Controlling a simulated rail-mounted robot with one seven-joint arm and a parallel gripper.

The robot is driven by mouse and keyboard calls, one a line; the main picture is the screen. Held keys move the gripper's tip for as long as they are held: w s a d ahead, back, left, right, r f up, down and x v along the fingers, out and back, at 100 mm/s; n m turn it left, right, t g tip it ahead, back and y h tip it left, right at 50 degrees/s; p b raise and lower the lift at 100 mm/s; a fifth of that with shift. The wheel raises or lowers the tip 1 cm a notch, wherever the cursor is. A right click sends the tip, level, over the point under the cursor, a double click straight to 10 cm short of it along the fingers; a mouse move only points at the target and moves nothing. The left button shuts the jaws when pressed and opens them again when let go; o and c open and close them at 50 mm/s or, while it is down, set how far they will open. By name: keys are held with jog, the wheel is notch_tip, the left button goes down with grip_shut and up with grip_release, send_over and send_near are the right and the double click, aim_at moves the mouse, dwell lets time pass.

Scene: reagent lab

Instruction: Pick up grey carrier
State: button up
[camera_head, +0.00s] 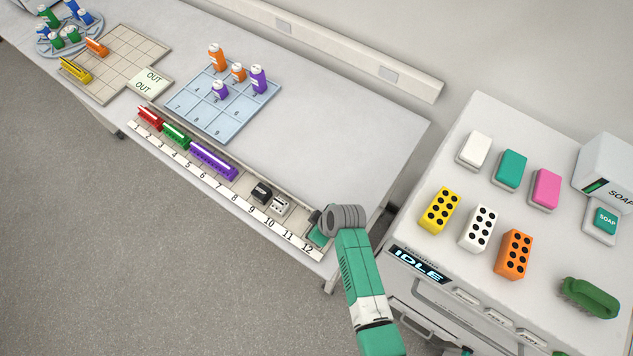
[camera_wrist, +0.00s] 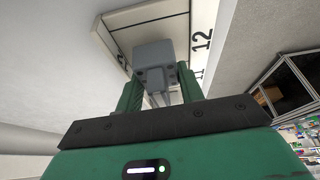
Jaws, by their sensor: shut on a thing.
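The grey carrier (camera_wrist: 153,50) shows in the wrist view as a small grey block between and just beyond my green fingers. My gripper (camera_wrist: 160,92) is shut on it. Behind it are the pale slots near the number 12 of the numbered rail (camera_wrist: 202,40). I cannot tell whether the carrier still touches the rail. In the head view my gripper (camera_head: 318,232) is over the right end of the numbered rail (camera_head: 225,187), by slots 11 and 12. The carrier cannot be made out there, hidden by my arm.
The rail also holds a red carrier (camera_head: 150,117), a green carrier (camera_head: 177,135), a purple carrier (camera_head: 213,160), a black carrier (camera_head: 261,192) and a white carrier (camera_head: 279,206). A blue grid mat (camera_head: 205,117) bears bottles. A side bench (camera_head: 455,265) with coloured blocks stands at right.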

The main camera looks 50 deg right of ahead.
jog(key=shift+v, duration=1.15)
jog(key=s+a, duration=0.3)
jog(key=s, duration=0.4)
jog(key=s+a+r+b, duration=0.1)
jog(key=s+a, duration=0.2)
jog(key=s, duration=0.3)
jog(key=shift+s+r, duration=0.25)
jog(key=shift+s, duration=0.15)
